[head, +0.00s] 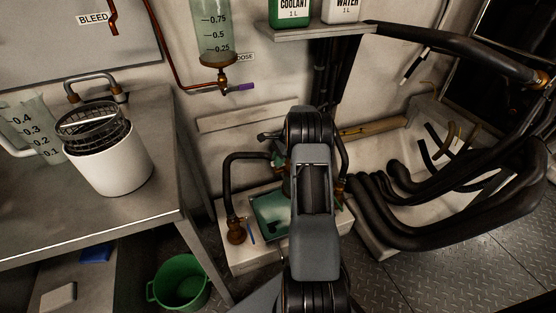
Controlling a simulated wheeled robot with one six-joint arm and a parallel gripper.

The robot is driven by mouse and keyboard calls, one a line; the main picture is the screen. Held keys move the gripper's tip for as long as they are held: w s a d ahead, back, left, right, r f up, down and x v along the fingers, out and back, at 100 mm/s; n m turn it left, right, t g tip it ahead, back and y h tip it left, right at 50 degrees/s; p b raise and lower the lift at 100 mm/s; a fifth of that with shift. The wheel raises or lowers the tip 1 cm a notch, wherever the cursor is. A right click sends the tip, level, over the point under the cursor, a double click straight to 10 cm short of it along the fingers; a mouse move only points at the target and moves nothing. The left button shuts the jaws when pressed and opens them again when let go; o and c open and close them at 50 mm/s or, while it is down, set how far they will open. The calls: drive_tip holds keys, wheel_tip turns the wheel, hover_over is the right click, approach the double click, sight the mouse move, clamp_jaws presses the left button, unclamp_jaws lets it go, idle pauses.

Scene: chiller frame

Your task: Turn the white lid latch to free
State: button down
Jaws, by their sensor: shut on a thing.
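My arm rises from the bottom centre and covers the middle of the low unit at the wall. My gripper is hidden behind the arm's links, so its jaws and whatever is between them do not show. I cannot make out a white lid latch or its position. To the left of my arm, a teal-green panel (268,216) shows on the pale plinth (240,260). A dark pipe (230,172) bends down to a brass fitting (236,231) beside it.
A metal bench (150,204) with a white pot (118,168) stands left. A green bucket (180,282) is on the floor. Thick black hoses (430,222) crowd the right. A shelf (315,30) with bottles is above. Some plate floor (470,280) is clear at lower right.

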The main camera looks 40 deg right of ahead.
drive_tip(key=n+g+p, duration=0.1)
drive_tip(key=n+p, duration=0.1)
drive_tip(key=shift+r+n, duration=0.15)
drive_tip(key=shift+n, duration=0.25)
drive_tip(key=n+g+p, duration=0.1)
drive_tip(key=n, duration=0.1)
drive_tip(key=n+g+p, duration=0.1)
drive_tip(key=n, duration=0.2)
drive_tip(key=shift+w, duration=0.1)
drive_tip(key=n+g+h, duration=0.1)
drive_tip(key=n, duration=0.4)
drive_tip(key=shift+w, duration=0.1)
drive_tip(key=n+g+h+p, duration=0.1)
drive_tip(key=n+h, duration=0.1)
drive_tip(key=n, duration=0.2)
drive_tip(key=shift+a+n, duration=0.1)
drive_tip(key=shift+n, duration=0.3)
drive_tip(key=c, duration=1.1)
unclamp_jaws()
